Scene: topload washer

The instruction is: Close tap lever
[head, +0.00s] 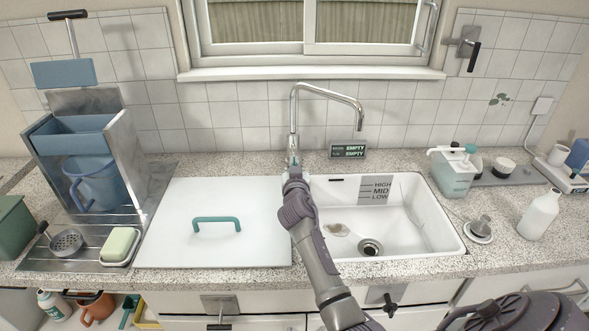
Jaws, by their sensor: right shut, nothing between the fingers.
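A chrome tap (294,112) stands behind the sink, its spout arching to the right over the basin. My right gripper (293,172) reaches up from the bottom and is shut and empty at the foot of the tap. Its fingertips overlap the tap's base, and I cannot tell whether they touch it. The tap lever cannot be made out clearly; it is at least partly hidden by the gripper. No water stream shows under the spout. My left gripper is not in view.
A white board with a green handle (217,222) covers the area left of the basin. A small display (348,151) reading EMPTY stands right of the tap. A soap dispenser (453,172) and white bottle (539,215) stand at right, a metal rack (133,150) at left.

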